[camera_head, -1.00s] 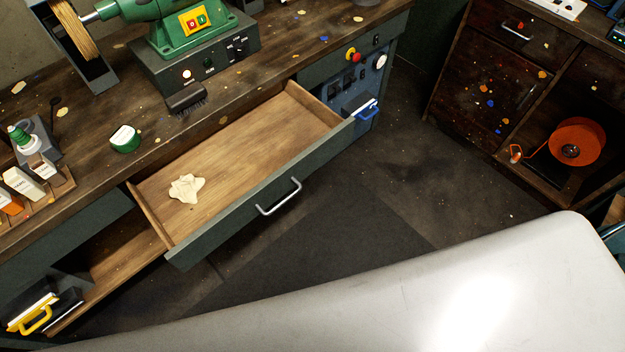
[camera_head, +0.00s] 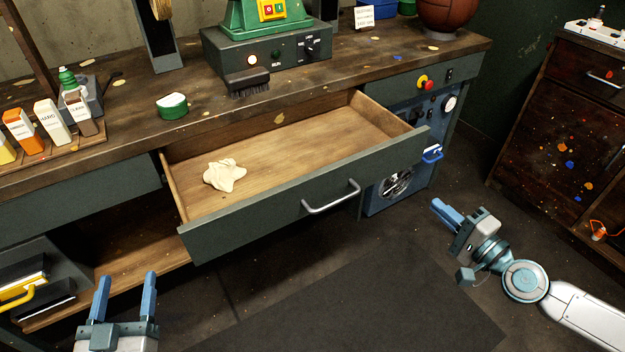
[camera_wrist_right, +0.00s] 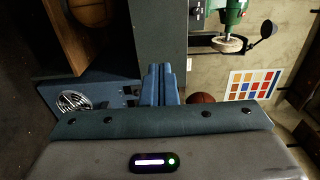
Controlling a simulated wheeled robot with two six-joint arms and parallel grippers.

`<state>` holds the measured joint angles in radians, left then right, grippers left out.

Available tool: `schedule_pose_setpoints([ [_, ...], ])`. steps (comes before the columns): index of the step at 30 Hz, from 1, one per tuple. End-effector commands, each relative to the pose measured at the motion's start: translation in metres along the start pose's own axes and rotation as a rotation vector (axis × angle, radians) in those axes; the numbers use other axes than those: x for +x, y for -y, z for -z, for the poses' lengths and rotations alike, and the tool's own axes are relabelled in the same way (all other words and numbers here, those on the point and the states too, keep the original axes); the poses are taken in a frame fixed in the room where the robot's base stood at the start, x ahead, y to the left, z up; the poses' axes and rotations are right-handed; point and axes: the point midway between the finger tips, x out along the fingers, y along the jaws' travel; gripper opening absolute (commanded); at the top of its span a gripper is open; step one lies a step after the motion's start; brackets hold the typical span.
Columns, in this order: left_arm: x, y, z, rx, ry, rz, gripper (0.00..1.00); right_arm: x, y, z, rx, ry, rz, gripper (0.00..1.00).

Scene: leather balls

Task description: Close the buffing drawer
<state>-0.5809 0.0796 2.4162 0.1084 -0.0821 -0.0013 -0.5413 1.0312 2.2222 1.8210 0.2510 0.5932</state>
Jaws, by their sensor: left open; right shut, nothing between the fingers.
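The buffing drawer (camera_head: 285,196) is pulled out from under the bench, with a green-grey front and a silver bar handle (camera_head: 331,197). A crumpled cream cloth (camera_head: 224,175) lies inside on its wooden floor. My left gripper (camera_head: 124,284) is open and empty at the bottom left, in front of and below the drawer's left end. My right gripper (camera_head: 441,208) is shut and empty, to the right of the drawer and apart from it. Its closed blue fingers show in the right wrist view (camera_wrist_right: 160,82).
The bench (camera_head: 130,125) carries a green buffing machine (camera_head: 262,15), a brush (camera_head: 247,84), a green-white tin (camera_head: 172,106) and several bottles. A blue panel with a red button (camera_head: 428,85) is right of the drawer. A paint-spotted cabinet (camera_head: 565,130) stands far right. Dark floor lies open in front.

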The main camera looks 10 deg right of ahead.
Motion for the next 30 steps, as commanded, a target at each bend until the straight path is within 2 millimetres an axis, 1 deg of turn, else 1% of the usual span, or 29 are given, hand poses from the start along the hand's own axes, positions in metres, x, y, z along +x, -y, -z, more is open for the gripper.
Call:
schedule_pose_setpoints([
  [3, -0.001, -0.001, 0.004, -0.001, -0.007, -0.001, 0.62, 0.0, 0.002, -0.003, 0.014, 0.005, 0.002, 0.0],
  [7, -0.002, -0.001, -0.001, -0.004, 0.03, 0.0, 0.62, 0.001, 0.004, -0.002, 0.012, 0.002, 0.002, 0.0],
  [11, -0.006, -0.001, -0.015, -0.01, 0.124, 0.0, 0.62, 0.003, 0.005, 0.0, 0.01, -0.003, 0.001, 0.0],
  [14, -0.013, -0.002, -0.03, -0.018, 0.227, 0.0, 0.62, 0.005, 0.004, 0.002, 0.009, -0.007, -0.002, 0.0],
  [18, -0.027, -0.004, -0.053, -0.028, 0.378, -0.001, 0.62, 0.009, 0.004, 0.003, 0.007, -0.009, -0.003, 0.0],
  [23, -0.047, -0.006, -0.077, -0.042, 0.55, -0.003, 0.62, 0.013, 0.004, 0.003, 0.007, -0.009, -0.004, 0.0],
  [30, -0.087, -0.011, -0.106, -0.061, 0.808, -0.01, 0.62, 0.02, 0.004, 0.001, 0.008, -0.004, -0.001, 0.0],
])
